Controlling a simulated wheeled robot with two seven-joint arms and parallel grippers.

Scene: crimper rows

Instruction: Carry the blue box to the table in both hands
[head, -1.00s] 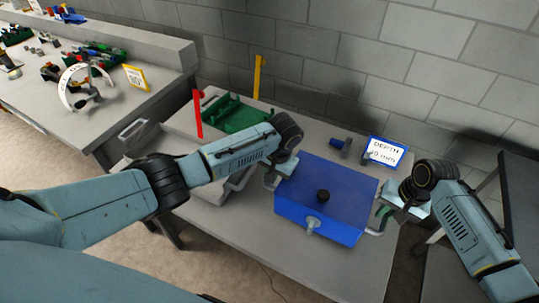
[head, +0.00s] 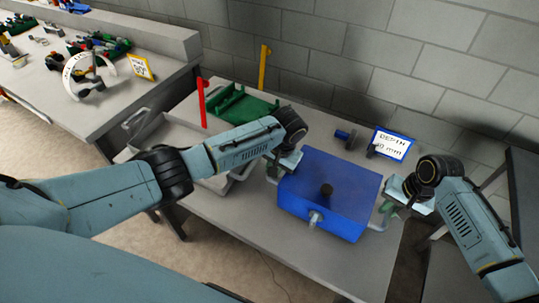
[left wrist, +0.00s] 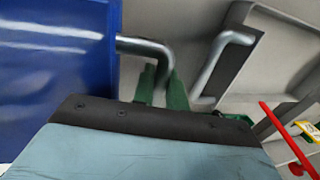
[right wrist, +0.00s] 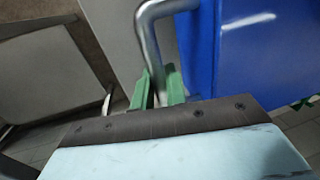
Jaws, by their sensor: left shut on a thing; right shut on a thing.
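The blue box (head: 335,190) has a black knob on its lid, a grey latch on its front and a metal handle at each end. It is over the grey table (head: 290,255); whether it touches the top I cannot tell. My left gripper (head: 272,172) is at its left end; in the left wrist view its green fingers (left wrist: 162,88) are shut on the left handle (left wrist: 145,46). My right gripper (head: 388,207) is at the right end; in the right wrist view its green fingers (right wrist: 158,88) are shut on the right handle (right wrist: 150,30).
A grey tray (head: 150,135) and a green rack (head: 240,105) are on the table's left, near a red post (head: 203,103) and a yellow post (head: 264,67). A depth sign (head: 392,145) stands behind the box. A block wall closes the back.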

